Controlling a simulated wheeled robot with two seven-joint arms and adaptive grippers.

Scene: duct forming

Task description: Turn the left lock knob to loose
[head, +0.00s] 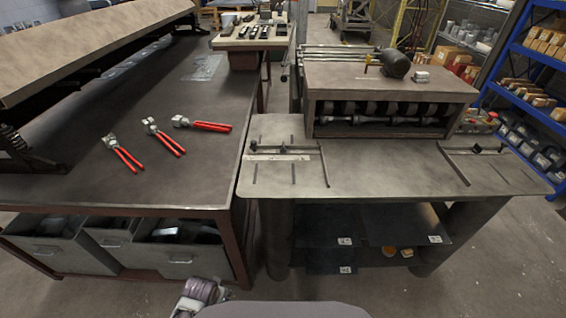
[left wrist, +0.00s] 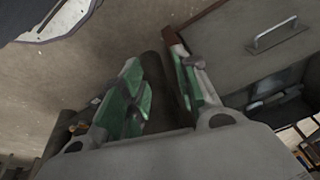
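The forming machine's table (head: 400,178) stands right of centre in the head view. My left gripper (head: 188,304) is at the bottom edge of the head view, in front of and below the tables, well apart from the knobs. In the left wrist view, its green-padded fingers (left wrist: 160,92) are spread with nothing between them. My right gripper is out of view.
A dark workbench (head: 210,100) on the left holds several red-handled pliers (head: 165,138). Its drawers (head: 170,258) are below. A second guide (head: 477,149) with dark knobs lies on the machine table's right side. The roller housing (head: 390,85) stands behind. Blue shelves (head: 525,70) are at right.

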